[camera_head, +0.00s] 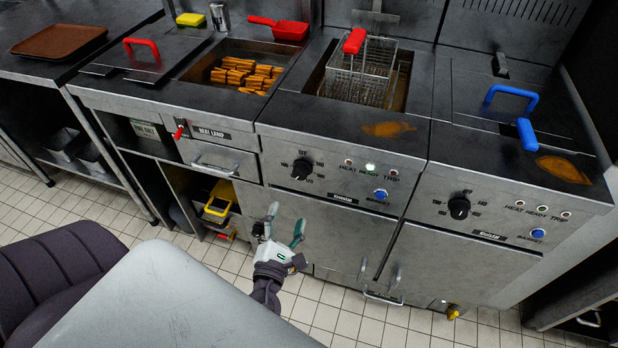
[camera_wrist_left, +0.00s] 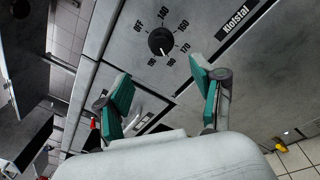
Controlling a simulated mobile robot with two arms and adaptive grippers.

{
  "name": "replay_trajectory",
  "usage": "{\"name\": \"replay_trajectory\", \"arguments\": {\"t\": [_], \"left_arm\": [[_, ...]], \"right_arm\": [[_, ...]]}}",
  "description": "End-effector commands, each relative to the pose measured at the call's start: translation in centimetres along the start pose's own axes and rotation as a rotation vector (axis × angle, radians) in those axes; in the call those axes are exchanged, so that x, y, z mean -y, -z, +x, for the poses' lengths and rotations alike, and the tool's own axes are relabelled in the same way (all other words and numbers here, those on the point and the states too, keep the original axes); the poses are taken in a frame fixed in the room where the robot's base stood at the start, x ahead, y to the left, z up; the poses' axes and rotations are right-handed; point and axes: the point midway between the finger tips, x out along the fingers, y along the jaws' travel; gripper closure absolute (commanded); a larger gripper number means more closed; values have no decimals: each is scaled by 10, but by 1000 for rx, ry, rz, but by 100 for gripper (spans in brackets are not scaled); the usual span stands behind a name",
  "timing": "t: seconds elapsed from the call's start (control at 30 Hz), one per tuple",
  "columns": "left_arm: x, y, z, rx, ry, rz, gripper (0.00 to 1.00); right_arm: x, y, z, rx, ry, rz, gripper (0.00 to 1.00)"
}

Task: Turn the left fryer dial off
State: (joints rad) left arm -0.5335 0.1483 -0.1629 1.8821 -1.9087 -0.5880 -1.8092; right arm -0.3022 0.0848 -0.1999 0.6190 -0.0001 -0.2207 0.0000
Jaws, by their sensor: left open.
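The left fryer dial (camera_head: 302,169) is a black round knob on the left fryer's grey front panel. In the left wrist view the dial (camera_wrist_left: 161,41) has a ring of temperature numbers and an OFF mark. Its light pointer mark seems to face away from OFF, toward the high numbers. My left gripper (camera_head: 286,226) is open and empty, below the dial in the head view and apart from it. In the wrist view the gripper's two green-padded fingers (camera_wrist_left: 160,88) are spread, with the dial beyond and between them. My right gripper is not in view.
A second dial (camera_head: 459,207) sits on the right fryer. A red-handled basket (camera_head: 361,71) stands in the left fryer. Door handles (camera_head: 381,297) stick out below. Floor space before the doors is clear.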

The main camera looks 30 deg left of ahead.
Motion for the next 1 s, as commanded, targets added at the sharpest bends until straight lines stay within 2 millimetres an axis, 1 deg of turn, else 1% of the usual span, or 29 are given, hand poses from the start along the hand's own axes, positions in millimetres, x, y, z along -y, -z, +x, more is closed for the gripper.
{"name": "replay_trajectory", "arguments": {"t": [0.17, 0.4, 0.5, 0.6, 0.7, 0.8, 1.0], "left_arm": [[-1, -2, 31, 1, -2, -4, 32], [-1, -1, 83, -1, -1, -6, 32], [0, 0, 101, -2, 0, -7, 32], [1, 0, 115, -2, 1, -6, 32], [1, 1, 125, -3, 1, -6, 32], [1, 1, 130, -3, 2, -7, 32], [1, 1, 132, -4, 3, -7, 32]], "right_arm": [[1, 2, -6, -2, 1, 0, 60], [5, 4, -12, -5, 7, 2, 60], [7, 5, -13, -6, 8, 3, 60], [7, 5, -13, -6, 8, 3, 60], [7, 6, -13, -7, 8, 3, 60], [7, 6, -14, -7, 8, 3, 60], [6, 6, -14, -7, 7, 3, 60]]}}
